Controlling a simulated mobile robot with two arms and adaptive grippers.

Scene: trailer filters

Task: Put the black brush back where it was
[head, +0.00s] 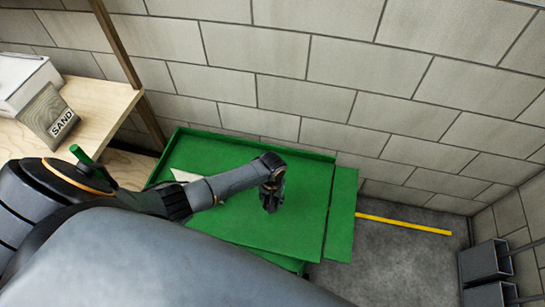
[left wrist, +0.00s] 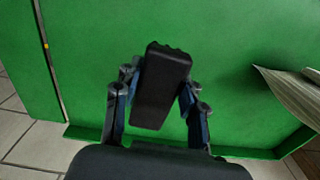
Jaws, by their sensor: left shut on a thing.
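My left gripper (head: 271,196) is over the green table (head: 300,225). In the left wrist view, the left gripper (left wrist: 158,100) is shut on the black brush (left wrist: 162,85), a dark block with a bumpy end. The brush sits between the two fingers with green surface behind it. I cannot tell whether the brush touches that surface. In the head view the brush is hard to tell from the dark gripper. My right gripper is not in view.
A pale striped piece (left wrist: 290,95) lies on the green surface. A wooden shelf (head: 105,100) at left holds a box marked SAND (head: 52,118) and a white box (head: 22,80). A block wall stands behind. Dark boxes (head: 485,262) stand at right. Much of the green top is clear.

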